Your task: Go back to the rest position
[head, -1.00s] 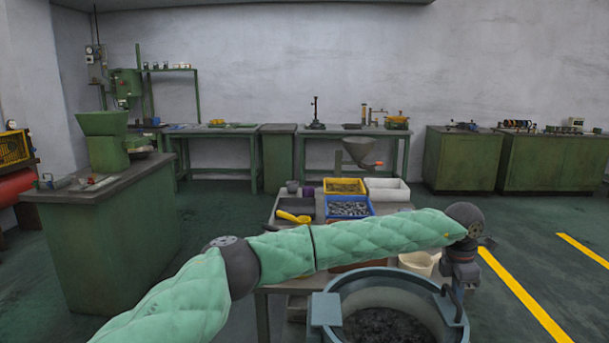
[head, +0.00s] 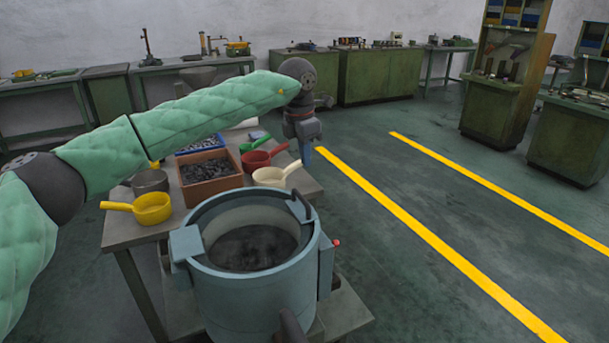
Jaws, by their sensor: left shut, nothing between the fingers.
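My left gripper (head: 304,152) hangs downward from that wrist, beyond the blue-grey round vessel and by the right side of the table. It is small in view; it is shut and holds nothing. My right gripper is not in view.
The vessel (head: 225,292) holds dark material. The table (head: 119,232) carries a yellow scoop (head: 152,208), a red scoop (head: 256,160), a cream scoop (head: 268,177) and a brown bin (head: 186,192) of small metal parts. Open floor with yellow lines (head: 430,235) lies right.

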